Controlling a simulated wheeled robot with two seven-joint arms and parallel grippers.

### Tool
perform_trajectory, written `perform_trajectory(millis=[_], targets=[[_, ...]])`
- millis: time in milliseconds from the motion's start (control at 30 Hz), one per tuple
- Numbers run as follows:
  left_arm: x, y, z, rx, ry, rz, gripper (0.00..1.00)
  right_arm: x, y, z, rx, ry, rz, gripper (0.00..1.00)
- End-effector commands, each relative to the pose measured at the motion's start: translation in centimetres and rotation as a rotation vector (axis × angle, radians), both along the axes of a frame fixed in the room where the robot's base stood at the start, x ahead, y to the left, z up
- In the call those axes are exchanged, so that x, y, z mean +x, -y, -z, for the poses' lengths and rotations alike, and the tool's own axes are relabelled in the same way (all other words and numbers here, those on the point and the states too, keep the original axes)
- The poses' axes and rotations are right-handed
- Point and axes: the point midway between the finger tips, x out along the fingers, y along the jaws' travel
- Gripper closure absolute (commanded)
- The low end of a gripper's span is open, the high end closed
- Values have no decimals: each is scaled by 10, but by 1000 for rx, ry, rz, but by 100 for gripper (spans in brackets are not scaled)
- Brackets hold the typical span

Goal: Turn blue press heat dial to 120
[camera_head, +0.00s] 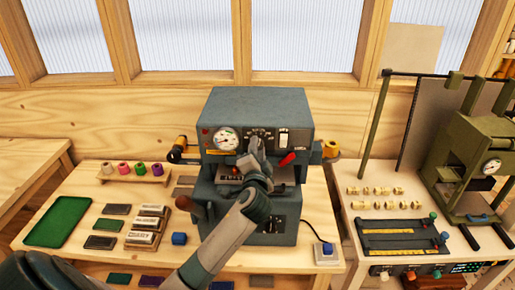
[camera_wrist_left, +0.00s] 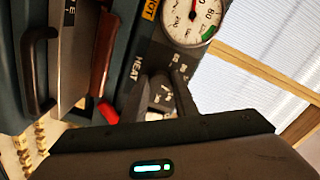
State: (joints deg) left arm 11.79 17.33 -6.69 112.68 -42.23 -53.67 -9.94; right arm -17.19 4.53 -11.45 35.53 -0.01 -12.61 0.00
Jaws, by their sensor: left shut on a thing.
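The blue press (camera_head: 285,105), a dark blue-grey machine, stands at the back of the wooden bench. My left gripper (camera_head: 257,143) reaches up to its front panel, right of the round gauge (camera_head: 226,138), and is shut on the heat dial. In the left wrist view the gripper fingers (camera_wrist_left: 165,80) meet the panel beside the HEAT label (camera_wrist_left: 137,70). The fingers hide most of the dial, and I cannot read its setting. The gauge (camera_wrist_left: 195,18) shows at the top of that view. My right gripper is not in view.
A red-tipped lever (camera_head: 287,159) sticks out right of my gripper. A green tray (camera_head: 58,221), foil rolls on a rack (camera_head: 135,172) and stamp blocks (camera_head: 147,226) lie to the left. An olive press (camera_head: 478,150) stands on the right bench.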

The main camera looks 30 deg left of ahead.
Motion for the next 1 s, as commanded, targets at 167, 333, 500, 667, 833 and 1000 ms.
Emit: perform_trajectory(millis=[167, 333, 500, 667, 833, 1000], targets=[[0, 1, 0, -1, 1, 1, 69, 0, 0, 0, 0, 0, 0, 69], [0, 0, 0, -1, 1, 1, 55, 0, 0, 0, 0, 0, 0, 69], [0, 0, 0, -1, 1, 1, 55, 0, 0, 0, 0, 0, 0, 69], [-3, 2, 1, -1, 1, 1, 55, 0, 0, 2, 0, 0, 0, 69], [-13, 9, 2, -1, 2, 2, 55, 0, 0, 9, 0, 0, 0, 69], [-34, 22, 4, -4, 3, 3, 55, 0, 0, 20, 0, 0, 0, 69]])
